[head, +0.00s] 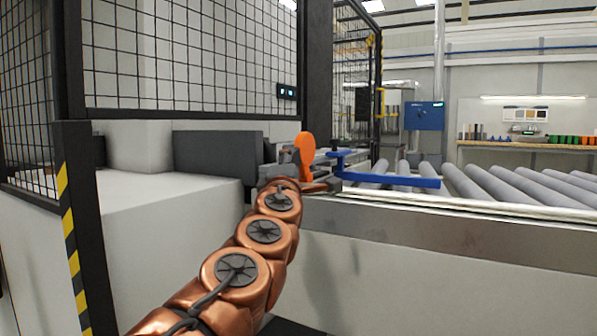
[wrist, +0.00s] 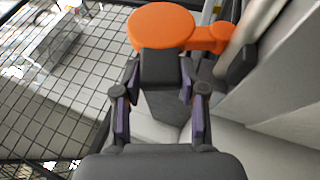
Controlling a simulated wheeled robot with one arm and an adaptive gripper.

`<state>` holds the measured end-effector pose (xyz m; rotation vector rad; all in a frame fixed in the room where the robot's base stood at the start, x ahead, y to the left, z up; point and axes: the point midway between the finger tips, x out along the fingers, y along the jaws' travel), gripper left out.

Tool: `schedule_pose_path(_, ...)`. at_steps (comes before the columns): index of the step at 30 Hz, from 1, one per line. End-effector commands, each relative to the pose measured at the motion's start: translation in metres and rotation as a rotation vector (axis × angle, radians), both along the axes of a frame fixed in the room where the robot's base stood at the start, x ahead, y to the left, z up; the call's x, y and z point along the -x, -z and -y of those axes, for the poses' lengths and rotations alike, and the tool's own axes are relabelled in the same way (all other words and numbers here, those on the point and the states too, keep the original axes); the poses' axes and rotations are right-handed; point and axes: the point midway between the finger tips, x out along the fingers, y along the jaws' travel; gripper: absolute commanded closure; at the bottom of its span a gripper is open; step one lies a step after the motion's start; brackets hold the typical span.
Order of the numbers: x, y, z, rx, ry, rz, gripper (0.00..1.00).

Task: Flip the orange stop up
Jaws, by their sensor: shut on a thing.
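The orange stop (head: 305,148) has a rounded paddle shape and stands up at the left end of the roller line in the head view. In the wrist view, the orange stop (wrist: 165,27) is a round disc with a narrower arm running right. My gripper (wrist: 160,72) has its two fingers on either side of a dark block right at the disc's near edge. It is shut there; whether the block is part of the stop I cannot tell. In the head view my copper arm reaches up to the stop and the fingertips are mostly hidden.
A blue bar (head: 385,177) lies just right of the stop, beside the grey rollers (head: 480,186). A dark grey box (head: 218,153) is to the left. A black mesh fence (head: 190,55) stands behind, with a striped post (head: 72,230) at left.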

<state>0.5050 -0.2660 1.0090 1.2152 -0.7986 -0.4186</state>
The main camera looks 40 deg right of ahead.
Motion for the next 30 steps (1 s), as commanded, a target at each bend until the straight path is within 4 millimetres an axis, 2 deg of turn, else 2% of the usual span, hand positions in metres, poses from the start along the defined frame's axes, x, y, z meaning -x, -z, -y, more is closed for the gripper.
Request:
schedule_pose_path(16,-0.0042,0.0015,-0.0071,0.016,-0.014,0.002,1.00)
schedule_pose_path(17,-0.0041,0.0015,-0.0070,0.015,-0.014,0.001,0.57)
schedule_pose_path(24,-0.0030,0.0013,-0.0058,0.015,-0.011,0.002,0.33)
schedule_pose_path(30,-0.0025,0.0009,-0.0055,0.014,-0.010,0.003,0.33)
